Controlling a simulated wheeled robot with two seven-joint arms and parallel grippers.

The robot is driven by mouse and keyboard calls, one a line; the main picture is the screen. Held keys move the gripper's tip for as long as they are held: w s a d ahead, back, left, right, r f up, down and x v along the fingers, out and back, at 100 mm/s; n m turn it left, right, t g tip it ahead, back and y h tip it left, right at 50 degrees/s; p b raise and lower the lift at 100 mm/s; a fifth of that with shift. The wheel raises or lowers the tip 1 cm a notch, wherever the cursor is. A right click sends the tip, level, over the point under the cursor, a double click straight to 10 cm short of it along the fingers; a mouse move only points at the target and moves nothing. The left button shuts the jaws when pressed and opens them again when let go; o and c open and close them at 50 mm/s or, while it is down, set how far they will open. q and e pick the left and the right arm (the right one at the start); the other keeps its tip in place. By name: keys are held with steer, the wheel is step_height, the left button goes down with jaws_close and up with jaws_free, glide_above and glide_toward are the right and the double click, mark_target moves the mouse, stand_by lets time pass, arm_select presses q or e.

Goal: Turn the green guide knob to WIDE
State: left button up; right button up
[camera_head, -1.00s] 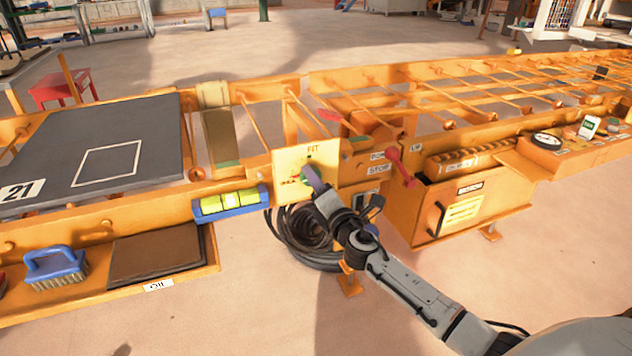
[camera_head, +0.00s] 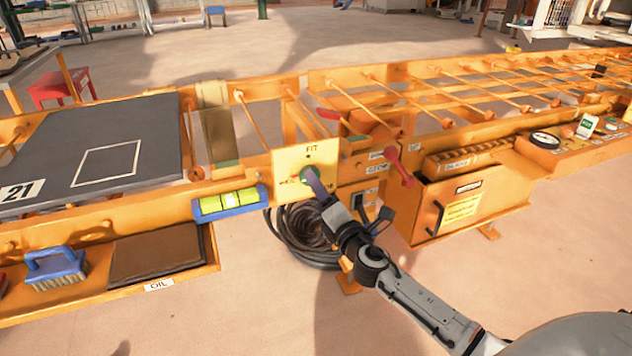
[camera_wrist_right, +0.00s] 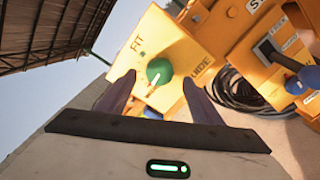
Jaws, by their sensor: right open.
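The green guide knob (camera_wrist_right: 159,71) sits on a yellow panel marked FIT (camera_head: 300,158). The knob also shows in the head view (camera_head: 309,174), partly hidden behind my right gripper (camera_head: 316,184). In the right wrist view a pale pointer line runs from the knob toward the lower left. My right gripper (camera_wrist_right: 155,97) is open, with one finger on each side of the knob in that view. I cannot tell whether the fingers touch it. The left gripper does not show.
A blue spirit level (camera_head: 230,203) is fixed left of the panel. A red lever (camera_head: 399,166) and an orange box (camera_head: 455,205) stand to the right. A black hose coil (camera_head: 300,240) lies below. A brush (camera_head: 56,268) and an oil tray (camera_head: 155,255) are at lower left.

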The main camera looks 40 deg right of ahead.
steer(key=v, duration=0.6)
steer(key=shift+a, duration=0.1)
stand_by(0.3)
